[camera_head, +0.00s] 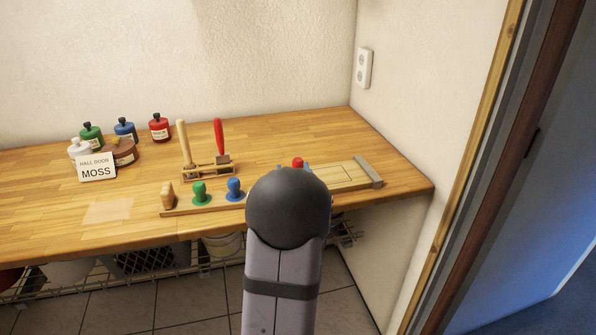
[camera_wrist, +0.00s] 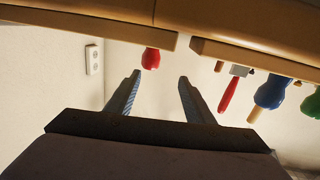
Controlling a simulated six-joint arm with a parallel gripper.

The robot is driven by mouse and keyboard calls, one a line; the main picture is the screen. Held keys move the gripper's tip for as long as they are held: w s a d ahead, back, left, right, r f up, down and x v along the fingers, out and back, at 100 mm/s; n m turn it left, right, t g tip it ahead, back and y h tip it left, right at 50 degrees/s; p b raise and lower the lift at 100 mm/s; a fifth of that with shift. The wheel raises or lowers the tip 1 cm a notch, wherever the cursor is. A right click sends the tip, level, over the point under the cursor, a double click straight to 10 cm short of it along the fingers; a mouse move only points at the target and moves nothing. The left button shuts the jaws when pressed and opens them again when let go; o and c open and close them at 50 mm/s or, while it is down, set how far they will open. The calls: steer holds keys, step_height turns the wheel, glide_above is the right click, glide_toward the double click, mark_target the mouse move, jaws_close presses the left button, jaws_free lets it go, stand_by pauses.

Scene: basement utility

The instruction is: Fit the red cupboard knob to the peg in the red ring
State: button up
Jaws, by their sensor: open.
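The red knob (camera_head: 298,162) shows just above my dark arm joint in the head view; its lower part is hidden. In the wrist view, which is upside down, the red knob (camera_wrist: 151,58) lies beyond my open fingertips, roughly between them in the picture. My gripper (camera_wrist: 158,78) is open and empty. In the head view my arm hides most of the gripper. A wooden rail (camera_head: 215,207) holds a plain wooden knob (camera_head: 167,195), a green knob (camera_head: 199,193) and a blue knob (camera_head: 235,190).
A board (camera_head: 335,176) with a grey end block (camera_head: 368,172) lies at the right. A wooden rack (camera_head: 208,172) holds upright tools, one red-handled (camera_head: 218,135). Several bottles and a "MOSS" card (camera_head: 96,168) stand at the left.

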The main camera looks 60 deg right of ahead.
mark_target(298, 163)
steer(key=shift+s+d+f+m+h, duration=0.2)
steer(key=shift+s+f, duration=0.1)
steer(key=shift+s, duration=0.2)
steer(key=shift+s+d+f+m+h, duration=0.1)
steer(key=shift+s+f+m, duration=0.15)
steer(key=shift+s, duration=0.25)
steer(key=shift+p+x, duration=0.7)
steer(key=shift+x, duration=0.95)
steer(key=shift+f+p+x, duration=0.15)
steer(key=shift+p+x, duration=0.15)
steer(key=shift+x, duration=0.7)
steer(key=shift+f+p+x, duration=0.1)
steer(key=shift+p+x, duration=0.2)
steer(key=shift+x, duration=0.65)
steer(key=c, duration=1.1)
